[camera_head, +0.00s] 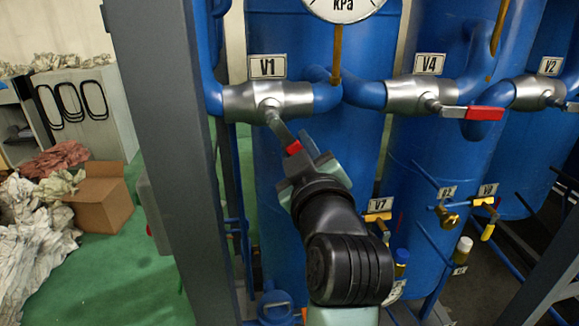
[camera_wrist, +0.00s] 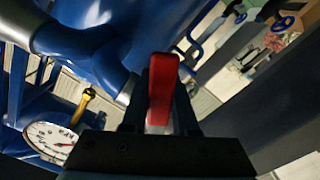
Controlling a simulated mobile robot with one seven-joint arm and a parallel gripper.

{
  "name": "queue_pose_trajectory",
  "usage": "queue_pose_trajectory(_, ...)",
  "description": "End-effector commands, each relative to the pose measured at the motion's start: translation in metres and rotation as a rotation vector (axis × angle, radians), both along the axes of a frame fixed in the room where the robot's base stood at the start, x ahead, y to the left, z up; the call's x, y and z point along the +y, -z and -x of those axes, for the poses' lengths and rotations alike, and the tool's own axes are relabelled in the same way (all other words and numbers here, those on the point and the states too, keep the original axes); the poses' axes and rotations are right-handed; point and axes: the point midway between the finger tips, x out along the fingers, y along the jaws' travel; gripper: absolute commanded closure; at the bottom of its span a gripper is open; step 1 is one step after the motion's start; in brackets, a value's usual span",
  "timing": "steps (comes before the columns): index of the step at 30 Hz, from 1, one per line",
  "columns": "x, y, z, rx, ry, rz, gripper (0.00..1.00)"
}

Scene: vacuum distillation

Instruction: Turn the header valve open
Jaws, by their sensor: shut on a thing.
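The valve labelled V1 (camera_head: 267,101) is a silver body on a blue pipe at the upper middle of the head view. Its lever (camera_head: 280,129) slants down and to the right from the body and ends in a red grip (camera_head: 293,147). My gripper (camera_head: 307,158) is shut on the red grip from below right. The wrist view shows the red grip (camera_wrist: 161,88) between the two dark fingers. The fingers partly hide the end of the lever.
Valve V4 (camera_head: 412,96) with a red lever (camera_head: 472,113) pointing right, and valve V2 (camera_head: 540,92), stand to the right. A grey post (camera_head: 165,130) rises close on the left. Blue tanks (camera_head: 350,200) stand behind. A pressure gauge (camera_head: 343,8) is above.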

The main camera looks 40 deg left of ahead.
Motion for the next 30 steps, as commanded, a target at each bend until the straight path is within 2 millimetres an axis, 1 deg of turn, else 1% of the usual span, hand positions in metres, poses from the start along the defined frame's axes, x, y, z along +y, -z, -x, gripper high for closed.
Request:
queue_pose_trajectory(1, -0.0012, 0.0027, -0.0016, -0.016, 0.002, 0.017, 1.0)
queue_pose_trajectory(9, -0.004, -0.002, -0.0046, -0.069, 0.002, 0.063, 1.0)
queue_pose_trajectory(22, -0.0041, -0.0036, -0.0049, -0.074, 0.002, 0.067, 1.0)
queue_pose_trajectory(23, -0.0041, -0.0036, -0.0049, -0.074, 0.002, 0.067, 0.69)
queue_pose_trajectory(24, -0.0041, -0.0036, -0.0049, -0.074, 0.002, 0.067, 0.62)
queue_pose_trajectory(26, -0.004, -0.0036, -0.0048, -0.074, 0.002, 0.066, 0.51)
queue_pose_trajectory(27, -0.0039, -0.0037, -0.0048, -0.074, 0.001, 0.066, 0.44)
queue_pose_trajectory(28, -0.0038, -0.0037, -0.0047, -0.074, 0.001, 0.066, 0.43)
queue_pose_trajectory(30, -0.0038, -0.0038, -0.0046, -0.074, 0.001, 0.066, 0.43)
